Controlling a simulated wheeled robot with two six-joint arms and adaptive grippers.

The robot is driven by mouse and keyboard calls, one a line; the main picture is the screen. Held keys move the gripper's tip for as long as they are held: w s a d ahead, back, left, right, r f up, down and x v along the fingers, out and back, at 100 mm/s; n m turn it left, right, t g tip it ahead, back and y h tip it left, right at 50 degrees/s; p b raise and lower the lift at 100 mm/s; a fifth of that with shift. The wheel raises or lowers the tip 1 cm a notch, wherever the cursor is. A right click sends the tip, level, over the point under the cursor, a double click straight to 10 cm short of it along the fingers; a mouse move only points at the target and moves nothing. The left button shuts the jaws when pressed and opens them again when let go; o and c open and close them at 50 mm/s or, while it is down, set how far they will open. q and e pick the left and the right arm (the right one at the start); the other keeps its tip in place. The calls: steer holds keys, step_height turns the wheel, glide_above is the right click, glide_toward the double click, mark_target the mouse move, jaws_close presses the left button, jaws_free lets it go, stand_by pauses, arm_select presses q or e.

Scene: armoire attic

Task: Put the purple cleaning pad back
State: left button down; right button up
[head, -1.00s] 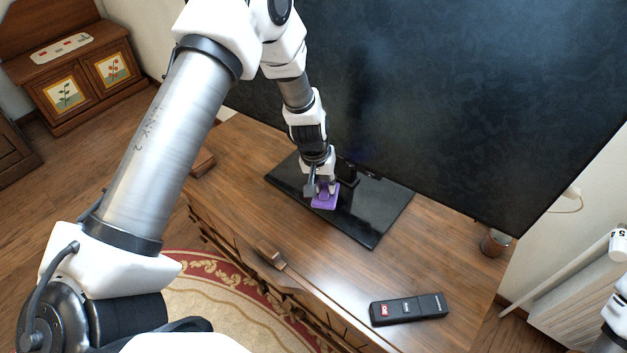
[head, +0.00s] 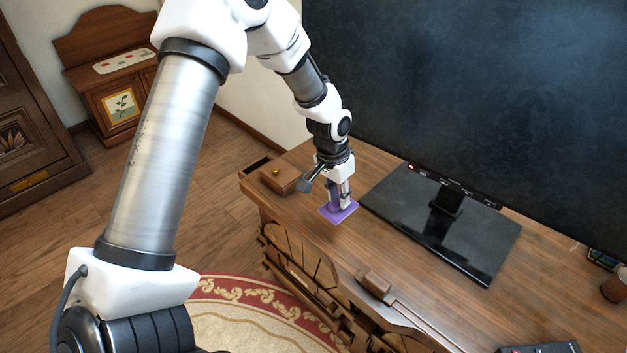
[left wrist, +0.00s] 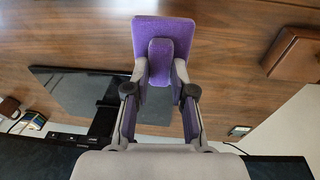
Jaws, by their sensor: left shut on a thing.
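The purple cleaning pad (head: 340,212) is a flat purple square with a raised grip on top. My left gripper (head: 341,201) is shut on that grip, with the pad below the fingers. In the head view they are over the left part of the wooden TV cabinet, left of the TV's black stand. I cannot tell exactly how high the pad is above the top. In the left wrist view the pad (left wrist: 178,38) extends past the fingertips (left wrist: 160,72). My right gripper is not in view.
A small wooden box (head: 284,178) with a brass knob sits at the cabinet's left end, near the pad. The TV stand (head: 440,222) and large screen (head: 480,90) are to the right. A black remote (head: 540,349) lies at the front. Cabinet top (head: 390,250) between is clear.

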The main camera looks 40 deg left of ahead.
arm_select(q)
steer(key=shift+w+a+f+b, duration=0.15)
steer(key=shift+w+a+b, duration=0.05)
steer(key=shift+a+b, duration=0.15)
steer(key=shift+w+d, duration=0.15)
steer(key=shift+w, duration=0.05)
step_height(320, 180, down, 9)
steer(key=shift+w+d+f+b, duration=0.1)
steer(key=shift+w+f+b, duration=0.1)
steer(key=shift+b, duration=0.7)
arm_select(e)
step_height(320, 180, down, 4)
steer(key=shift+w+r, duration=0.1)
arm_select(q)
steer(key=shift+s+f, duration=0.1)
steer(key=shift+s, duration=0.05)
steer(key=c, duration=1)
jaws_free()
steer(key=r, duration=0.4)
steer(key=r+p, duration=0.1)
steer(key=r, duration=0.3)
steer(key=s+a+r+p, duration=0.1)
steer(key=r, duration=0.3)
steer(key=shift+r, duration=0.15)
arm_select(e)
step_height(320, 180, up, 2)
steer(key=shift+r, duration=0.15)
